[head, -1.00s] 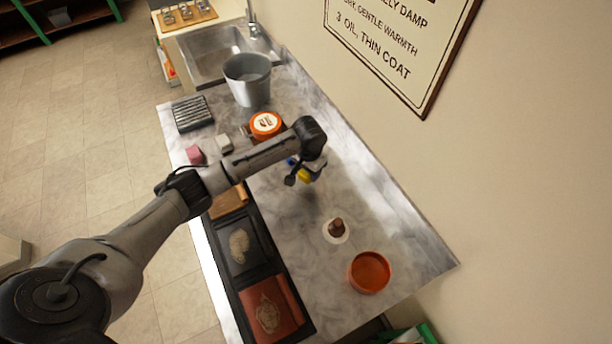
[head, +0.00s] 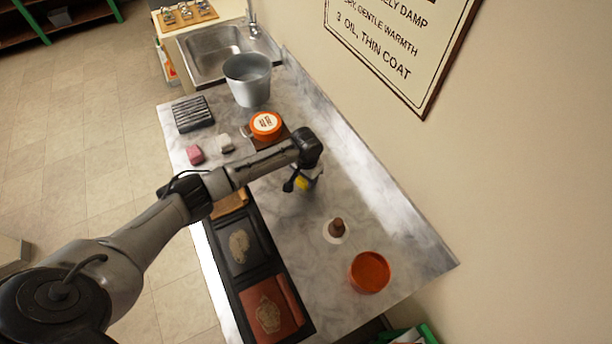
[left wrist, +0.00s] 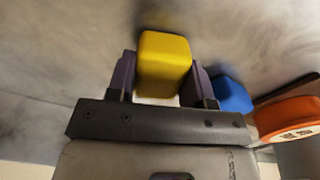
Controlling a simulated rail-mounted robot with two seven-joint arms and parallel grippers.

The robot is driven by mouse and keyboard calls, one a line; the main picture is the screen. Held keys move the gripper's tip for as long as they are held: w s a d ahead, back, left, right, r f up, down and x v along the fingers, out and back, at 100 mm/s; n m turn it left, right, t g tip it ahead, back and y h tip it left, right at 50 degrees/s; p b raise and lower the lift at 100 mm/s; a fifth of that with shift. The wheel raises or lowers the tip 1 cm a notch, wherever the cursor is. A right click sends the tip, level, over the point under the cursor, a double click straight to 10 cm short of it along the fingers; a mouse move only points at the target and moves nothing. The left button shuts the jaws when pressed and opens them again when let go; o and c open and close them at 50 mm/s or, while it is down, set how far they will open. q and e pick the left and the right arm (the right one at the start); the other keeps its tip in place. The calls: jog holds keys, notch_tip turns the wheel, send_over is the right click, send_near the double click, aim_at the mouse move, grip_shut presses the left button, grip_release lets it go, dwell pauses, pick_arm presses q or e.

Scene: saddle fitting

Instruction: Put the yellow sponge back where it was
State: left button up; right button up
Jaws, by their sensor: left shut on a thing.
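The yellow sponge (left wrist: 164,64) is between the two fingers of my left gripper (left wrist: 164,80) in the left wrist view. The gripper is shut on it. In the head view the yellow sponge (head: 302,184) shows as a small patch under the wrist of my left arm, over the marble counter, and my left gripper (head: 300,186) is mostly hidden there. Whether the sponge touches the counter I cannot tell. A blue block (left wrist: 232,95) lies beside the gripper in the left wrist view; my arm hides it in the head view. My right gripper is not in view.
An orange-lidded tin (head: 265,125), a metal bucket (head: 247,80), a black ribbed rack (head: 192,114), a pink block (head: 195,154) and a pale block (head: 226,143) stand farther back. A brown-topped bottle (head: 337,228) and an orange bowl (head: 369,272) stand nearer. Counter between sponge and bottle is clear.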

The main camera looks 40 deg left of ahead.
pick_arm(q)
jog(key=o, duration=0.9)
notch_tip(320, 180, up, 12)
jog(key=shift+r, duration=0.15)
dwell(0.6)
